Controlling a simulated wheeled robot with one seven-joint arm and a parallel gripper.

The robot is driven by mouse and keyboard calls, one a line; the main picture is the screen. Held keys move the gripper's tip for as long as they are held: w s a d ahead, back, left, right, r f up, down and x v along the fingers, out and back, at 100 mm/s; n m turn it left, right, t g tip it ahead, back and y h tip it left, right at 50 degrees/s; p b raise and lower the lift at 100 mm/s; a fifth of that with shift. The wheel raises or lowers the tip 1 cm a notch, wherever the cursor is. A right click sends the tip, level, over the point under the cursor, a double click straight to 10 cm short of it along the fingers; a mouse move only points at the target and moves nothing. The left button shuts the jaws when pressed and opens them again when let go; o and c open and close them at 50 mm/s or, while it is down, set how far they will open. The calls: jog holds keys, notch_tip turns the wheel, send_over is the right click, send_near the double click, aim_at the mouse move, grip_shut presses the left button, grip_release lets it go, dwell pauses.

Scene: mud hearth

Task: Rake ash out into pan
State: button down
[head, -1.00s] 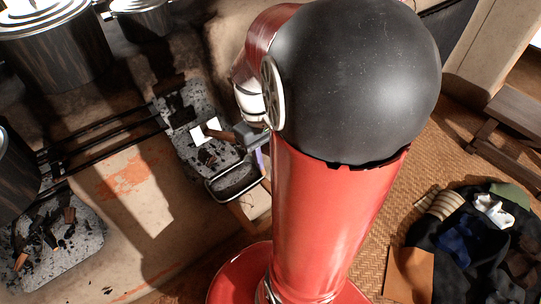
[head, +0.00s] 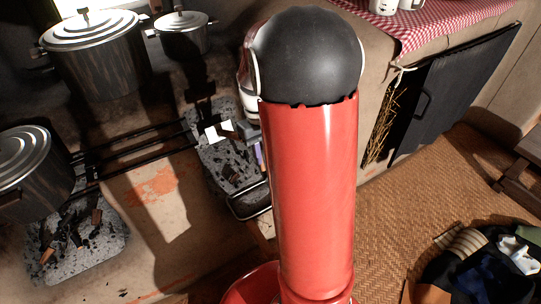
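Grey ash with dark charred bits (head: 222,150) lies in the right-hand fire opening of the mud hearth. A dark-rimmed pan (head: 236,212) sits at the front of this ash, partly hidden behind my red arm. A small grey block (head: 246,131) and a thin purple strip (head: 259,156) show at my arm's left edge, above the pan. I cannot tell whether they belong to the rake or to my gripper. My arm hides most of my gripper, so its fingers and any hold on a rake cannot be made out.
Lidded pots stand at the back left (head: 95,55), the back (head: 184,35) and the left (head: 25,170). Black bars (head: 135,150) cross the hearth. A second ash bed (head: 75,245) lies front left. Clothes (head: 485,270) and a wooden bench (head: 522,165) are right, on woven matting (head: 400,215).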

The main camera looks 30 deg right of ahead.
jog(key=shift+w, duration=0.7)
jog(key=shift+w+f, duration=0.15)
jog(key=shift+w, duration=0.1)
notch_tip(320, 180, down, 9)
jog(key=b, duration=0.6)
jog(key=s+b, duration=0.1)
jog(key=s, duration=2)
jog(key=shift+s+d, duration=0.3)
jog(key=shift+s, duration=0.05)
jog(key=shift+r, duration=0.2)
notch_tip(320, 180, up, 10)
jog(key=p, duration=0.9)
jog(key=shift+f, duration=0.15)
